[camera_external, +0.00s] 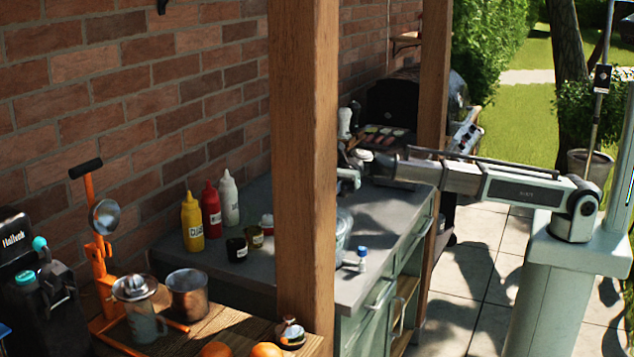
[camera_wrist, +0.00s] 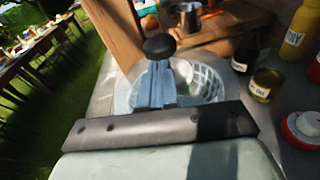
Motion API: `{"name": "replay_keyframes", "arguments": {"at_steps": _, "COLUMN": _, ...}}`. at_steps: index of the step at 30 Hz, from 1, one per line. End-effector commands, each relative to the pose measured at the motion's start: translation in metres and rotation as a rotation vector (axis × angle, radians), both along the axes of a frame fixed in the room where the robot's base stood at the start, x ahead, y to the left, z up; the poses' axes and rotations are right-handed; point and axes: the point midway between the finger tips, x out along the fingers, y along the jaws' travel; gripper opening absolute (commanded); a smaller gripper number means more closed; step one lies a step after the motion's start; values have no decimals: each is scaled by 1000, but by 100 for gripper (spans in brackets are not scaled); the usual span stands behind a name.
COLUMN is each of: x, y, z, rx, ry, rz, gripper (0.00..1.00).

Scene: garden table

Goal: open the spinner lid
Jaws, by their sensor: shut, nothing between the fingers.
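The spinner (camera_wrist: 207,82) is a clear, round bowl with a pale slatted basket, beyond my gripper in the wrist view. In the outside view, the spinner (camera_external: 344,232) stands on the grey counter, partly hidden by the wooden post. A black rounded knob (camera_wrist: 159,46) shows at the far end of my pale blue fingers; I cannot tell whether they touch it. My gripper (camera_wrist: 157,68) is shut and empty, and hides part of the spinner. In the outside view my gripper (camera_external: 347,184) is above the spinner, beside the post. The lid's edge is not clear.
The wooden post (camera_external: 303,150) stands close to the spinner. Yellow (camera_external: 192,222), red (camera_external: 211,210) and white (camera_external: 230,200) bottles and small dark jars (camera_external: 237,249) stand left of it. A small blue-and-white bottle (camera_external: 362,259) stands near the front edge. The counter (camera_external: 385,232) has free room right of the spinner.

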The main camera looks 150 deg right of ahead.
Motion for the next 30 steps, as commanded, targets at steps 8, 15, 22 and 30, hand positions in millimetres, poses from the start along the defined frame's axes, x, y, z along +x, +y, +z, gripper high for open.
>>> {"name": "replay_keyframes", "arguments": {"at_steps": 8, "x": 0, "y": 0, "z": 1, "rx": -1, "ry": 3, "rz": 0, "gripper": 0}}
{"name": "replay_keyframes", "arguments": {"at_steps": 15, "x": 3, "y": 0, "z": 8, "rx": -1, "ry": 47, "rz": 0, "gripper": 0}}
{"name": "replay_keyframes", "arguments": {"at_steps": 22, "x": 5, "y": 0, "z": 13, "rx": -1, "ry": 76, "rz": 1, "gripper": 0}}
{"name": "replay_keyframes", "arguments": {"at_steps": 30, "x": 8, "y": 0, "z": 19, "rx": -1, "ry": 120, "rz": 1, "gripper": 0}}
